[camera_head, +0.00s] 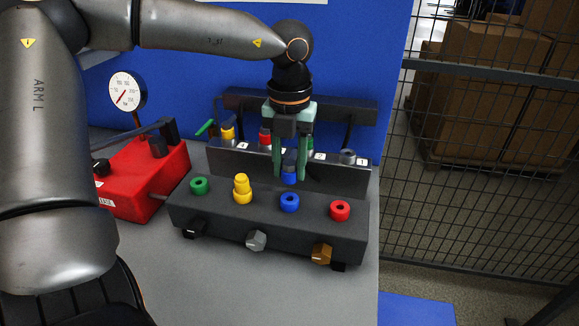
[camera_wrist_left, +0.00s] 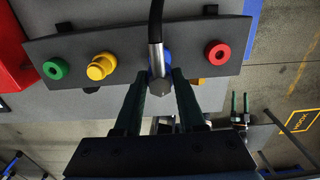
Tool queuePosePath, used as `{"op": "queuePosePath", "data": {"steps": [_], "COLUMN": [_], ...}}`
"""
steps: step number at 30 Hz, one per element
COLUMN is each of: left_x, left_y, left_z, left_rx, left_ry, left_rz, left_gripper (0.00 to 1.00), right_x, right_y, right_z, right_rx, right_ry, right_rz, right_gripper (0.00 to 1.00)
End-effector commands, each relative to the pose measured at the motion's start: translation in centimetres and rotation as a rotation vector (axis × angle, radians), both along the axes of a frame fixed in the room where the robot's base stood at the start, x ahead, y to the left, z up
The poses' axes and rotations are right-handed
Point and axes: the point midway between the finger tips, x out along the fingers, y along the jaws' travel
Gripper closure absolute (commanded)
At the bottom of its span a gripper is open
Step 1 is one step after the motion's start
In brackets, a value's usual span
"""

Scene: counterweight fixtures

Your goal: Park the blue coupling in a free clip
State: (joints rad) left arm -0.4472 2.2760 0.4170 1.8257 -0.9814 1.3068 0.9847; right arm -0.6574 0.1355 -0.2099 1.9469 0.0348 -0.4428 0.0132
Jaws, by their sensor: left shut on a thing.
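My left gripper (camera_head: 289,178) is shut on the blue coupling (camera_head: 289,177), held just above the blue port (camera_head: 289,202) of the front block. In the left wrist view its metal hex end (camera_wrist_left: 159,86) sits between the fingertips (camera_wrist_left: 159,75), with a black hose running up from it. The clip rack (camera_head: 222,158) stands behind the block. Yellow (camera_head: 227,133), red (camera_head: 265,136) and green (camera_head: 311,142) couplings show along it. A grey ring (camera_head: 347,157) at its right end looks empty. My gripper hides part of the rack. My right gripper (camera_wrist_left: 239,96) appears small and open in the left wrist view.
The front block (camera_head: 215,220) also has green (camera_head: 199,185) and red (camera_head: 340,210) ports and a yellow fitting (camera_head: 242,188). A red box (camera_head: 150,170) with a gauge (camera_head: 127,92) stands left. A mesh fence (camera_head: 480,190) is right. The front table is clear.

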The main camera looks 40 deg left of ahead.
Motion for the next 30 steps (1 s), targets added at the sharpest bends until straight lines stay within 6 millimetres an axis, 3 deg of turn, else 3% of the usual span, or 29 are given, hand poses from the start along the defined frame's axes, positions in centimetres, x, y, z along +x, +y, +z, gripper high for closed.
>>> {"op": "queuePosePath", "data": {"steps": [6, 17, 25, 30], "left_x": [0.0, 0.0, 0.0, 0.0], "left_y": [0.0, 0.0, 0.0, 0.0], "left_z": [2.0, 2.2, 4.0, 4.2], "left_rx": [0.001, 0.001, 0.002, 0.0], "left_ry": [-0.003, -0.002, -0.002, -0.001], "left_rz": [-0.001, -0.001, 0.0, 0.0], "left_gripper": [1.0, 1.0, 1.0, 1.0], "right_x": [0.0, -0.1, -0.2, -0.3], "right_y": [0.0, 0.0, 0.0, 0.0], "right_z": [1.2, 1.2, 2.3, 2.2], "right_rx": [0.0, 0.0, 0.0, 0.0], "right_ry": [0.0, 0.003, 0.005, 0.005], "right_rz": [0.0, 0.0, 0.0, 0.0], "right_gripper": [0.26, 0.26, 0.26, 0.26]}}
